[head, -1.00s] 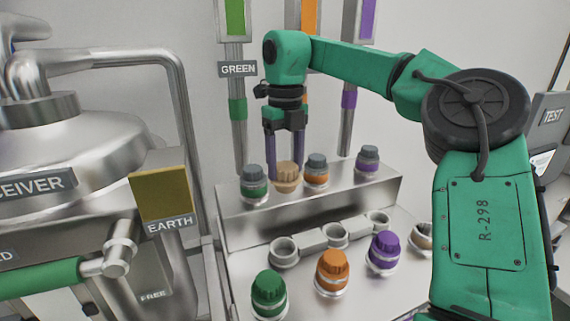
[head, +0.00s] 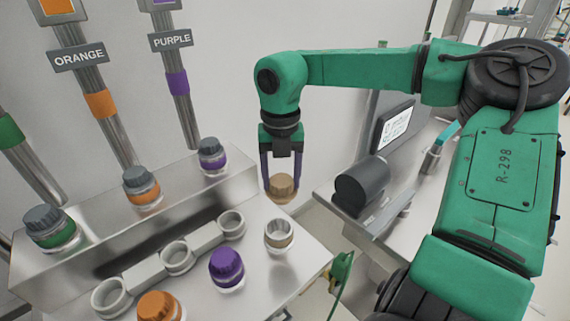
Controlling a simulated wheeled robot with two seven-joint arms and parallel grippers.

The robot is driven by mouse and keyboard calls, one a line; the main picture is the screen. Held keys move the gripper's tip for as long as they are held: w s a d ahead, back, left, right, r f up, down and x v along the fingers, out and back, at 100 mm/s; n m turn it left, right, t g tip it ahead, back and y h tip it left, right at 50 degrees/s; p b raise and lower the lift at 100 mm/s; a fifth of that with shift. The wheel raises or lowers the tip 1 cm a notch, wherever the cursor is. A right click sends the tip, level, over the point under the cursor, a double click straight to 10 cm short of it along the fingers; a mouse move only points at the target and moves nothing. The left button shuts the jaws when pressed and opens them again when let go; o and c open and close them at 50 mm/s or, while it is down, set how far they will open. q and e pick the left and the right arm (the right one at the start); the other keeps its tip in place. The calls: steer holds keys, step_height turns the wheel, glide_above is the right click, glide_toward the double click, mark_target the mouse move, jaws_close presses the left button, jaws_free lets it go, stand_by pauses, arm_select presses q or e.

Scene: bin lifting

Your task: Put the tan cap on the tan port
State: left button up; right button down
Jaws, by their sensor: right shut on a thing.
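My right gripper (head: 282,180) is shut on the tan cap (head: 282,188), a ribbed round cap that hangs upright between its two purple-grey fingers. The tan port (head: 279,236) is an open whitish ring with a tan band, at the right end of the lower steel surface. In the picture the cap is just above the port and apart from it; I cannot tell the exact depth between them. My left gripper is out of view.
A purple cap (head: 226,265) and an orange cap (head: 159,306) sit left of the tan port. Empty grey rings (head: 177,256) line the surface behind them. Grey-capped jars (head: 141,186) stand on the raised steel step (head: 100,240). A dark cylindrical device (head: 362,187) is on the right bench.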

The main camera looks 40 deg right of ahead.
mark_target(277, 195)
steer(key=shift+a+f+b, duration=0.8)
steer(key=shift+a+f, duration=0.1)
steer(key=shift+f, duration=0.15)
steer(key=f, duration=0.1)
steer(key=d+f+b, duration=0.1)
steer(key=shift+f+b, duration=0.3)
steer(key=shift+f, duration=0.1)
steer(key=shift+a, duration=0.1)
steer(key=shift+a+r, duration=0.15)
steer(key=shift+r, duration=0.15)
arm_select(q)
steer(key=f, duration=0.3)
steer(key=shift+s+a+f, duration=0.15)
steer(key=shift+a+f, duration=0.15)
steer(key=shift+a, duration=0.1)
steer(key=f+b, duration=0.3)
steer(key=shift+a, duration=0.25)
arm_select(e)
step_height(277, 195, down, 3)
steer(key=shift+f, duration=0.15)
